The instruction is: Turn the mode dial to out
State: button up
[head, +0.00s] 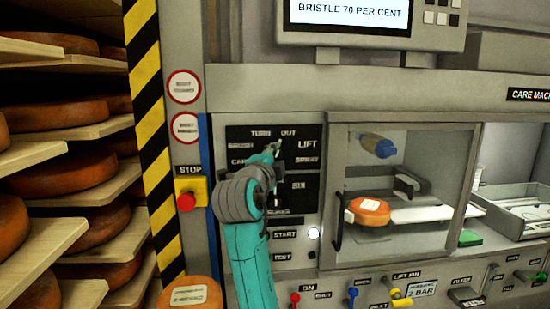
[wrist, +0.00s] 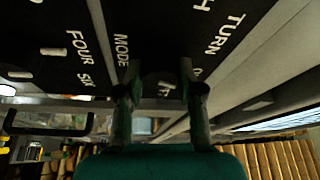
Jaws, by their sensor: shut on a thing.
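The black mode panel (head: 308,133) on the machine front carries the labels TURN, OUT, LIFT and SPRAY in the head view. My teal gripper (head: 272,152) reaches up to it just below OUT and hides most of the mode dial. In the wrist view my gripper (wrist: 160,86) has its two dark fingers at the panel, beside the words MODE and TURN. It is shut on the mode dial (wrist: 166,88), of which only a small part shows between the fingers. Where the dial points cannot be made out.
A second dial panel marked SIX, then START and TEST buttons (head: 313,233), lie below. A glass-fronted chamber (head: 337,190) holding a cheese wheel (head: 367,211) is close on the right. A red stop button (head: 186,201) and cheese shelves (head: 75,144) are left.

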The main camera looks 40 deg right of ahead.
jog(key=o, duration=1.2)
jog(key=shift+c, duration=0.2)
jog(key=r+v, duration=0.1)
jog(key=v, duration=1.1)
jog(key=shift+f, duration=0.5)
